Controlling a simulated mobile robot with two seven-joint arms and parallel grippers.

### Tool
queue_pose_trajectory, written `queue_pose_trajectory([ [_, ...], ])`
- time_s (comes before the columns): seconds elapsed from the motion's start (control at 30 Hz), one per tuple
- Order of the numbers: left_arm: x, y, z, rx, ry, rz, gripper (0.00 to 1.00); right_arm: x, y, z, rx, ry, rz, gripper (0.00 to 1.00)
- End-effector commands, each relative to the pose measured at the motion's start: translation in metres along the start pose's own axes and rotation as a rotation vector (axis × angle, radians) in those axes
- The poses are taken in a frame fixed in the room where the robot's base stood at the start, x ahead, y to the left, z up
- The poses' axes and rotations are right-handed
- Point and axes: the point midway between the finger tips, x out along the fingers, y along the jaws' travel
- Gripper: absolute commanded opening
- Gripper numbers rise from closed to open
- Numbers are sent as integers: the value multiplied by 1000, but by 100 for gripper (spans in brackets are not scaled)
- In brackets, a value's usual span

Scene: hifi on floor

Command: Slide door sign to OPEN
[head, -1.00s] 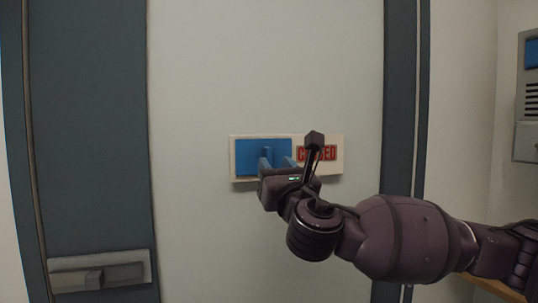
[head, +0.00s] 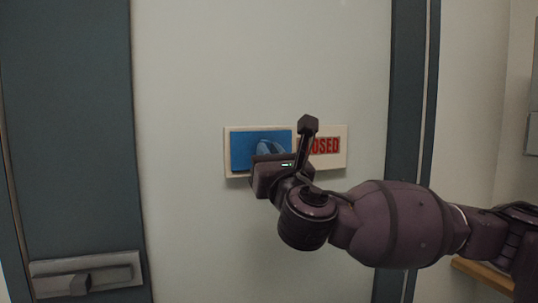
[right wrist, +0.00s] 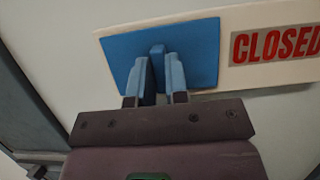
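The door sign (head: 237,178) is a pale plate on the light door, with a blue sliding cover (head: 246,152) over its left part. Red lettering reading CLOSED shows uncovered on the right; in the right wrist view the lettering (right wrist: 275,45) is clear. My right gripper (head: 271,148) is at the blue cover. My arm hides the plate's lower middle. My left gripper is not in view.
A dark frame (head: 407,90) runs right of the sign. The door around the sign is clear.

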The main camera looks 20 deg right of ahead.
Motion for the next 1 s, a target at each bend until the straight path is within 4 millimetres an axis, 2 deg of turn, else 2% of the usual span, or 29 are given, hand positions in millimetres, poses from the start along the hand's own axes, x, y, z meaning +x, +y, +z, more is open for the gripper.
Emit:
queue_pose_trajectory([
  [0.07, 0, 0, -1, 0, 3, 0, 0, 0, 0, 0, 0, 0, 0, 0],
  [0.3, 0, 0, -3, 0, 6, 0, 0, 0, -1, 0, 0, 0, -1, 0],
  [0.43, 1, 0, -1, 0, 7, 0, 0, 0, -11, -1, -2, -1, -4, 0],
  [1.0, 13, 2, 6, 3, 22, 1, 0, 0, -120, -2, -2, 0, -7, 0],
])
